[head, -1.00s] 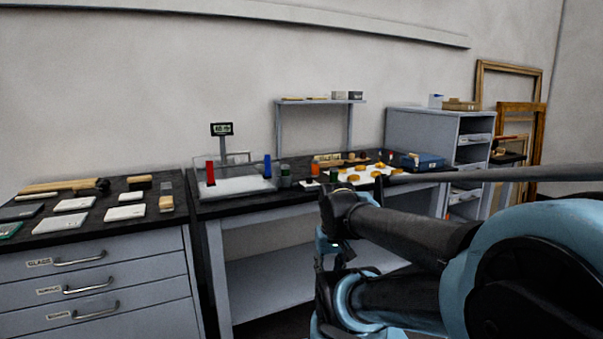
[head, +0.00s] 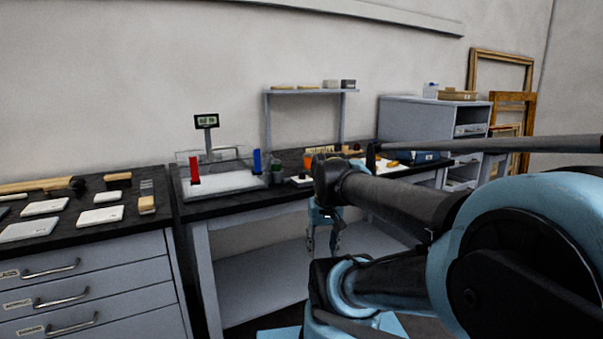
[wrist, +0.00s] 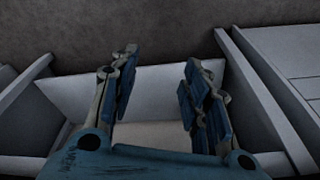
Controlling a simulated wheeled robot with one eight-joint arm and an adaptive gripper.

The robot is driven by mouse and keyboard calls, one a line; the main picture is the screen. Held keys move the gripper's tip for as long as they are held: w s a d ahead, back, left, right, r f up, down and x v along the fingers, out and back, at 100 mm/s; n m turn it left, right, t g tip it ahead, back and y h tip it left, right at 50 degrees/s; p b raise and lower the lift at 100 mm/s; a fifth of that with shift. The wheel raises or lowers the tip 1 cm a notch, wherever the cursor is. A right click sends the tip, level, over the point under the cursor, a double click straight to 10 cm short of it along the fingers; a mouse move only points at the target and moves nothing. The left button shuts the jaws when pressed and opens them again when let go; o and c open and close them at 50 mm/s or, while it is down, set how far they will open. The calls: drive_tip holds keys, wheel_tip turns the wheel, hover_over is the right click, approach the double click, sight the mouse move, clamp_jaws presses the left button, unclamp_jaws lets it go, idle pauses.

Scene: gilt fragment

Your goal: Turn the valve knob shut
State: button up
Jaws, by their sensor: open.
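I cannot make out a valve knob for certain in either view. My gripper (head: 323,248) hangs pointing down in front of the middle bench, below its black top and before the open space under it. In the wrist view my gripper (wrist: 160,62) is open, its two blue-padded fingers apart with nothing between them. My arm hides part of the bench's right side.
The middle bench top (head: 230,208) carries a clear-walled tray with a red post (head: 195,170) and a blue post (head: 257,162), and small jars. A drawer cabinet (head: 90,270) stands left, a grey shelf cabinet (head: 425,120) right. Grey panels surround the fingers in the wrist view.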

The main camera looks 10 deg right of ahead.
drive_tip(key=w+r+m, duration=0.5)
drive_tip(key=w+r, duration=0.9)
drive_tip(key=r, duration=0.3)
wheel_tip(320, 180, up, 12)
drive_tip(key=m+g, duration=0.2)
drive_tip(key=m, duration=0.5)
hover_over(302, 175)
drive_tip(key=w, duration=0.1)
wheel_tip(302, 175, down, 17)
drive_tip(key=shift+w+d+f, duration=0.1)
drive_tip(key=shift+w, duration=0.05)
clamp_jaws()
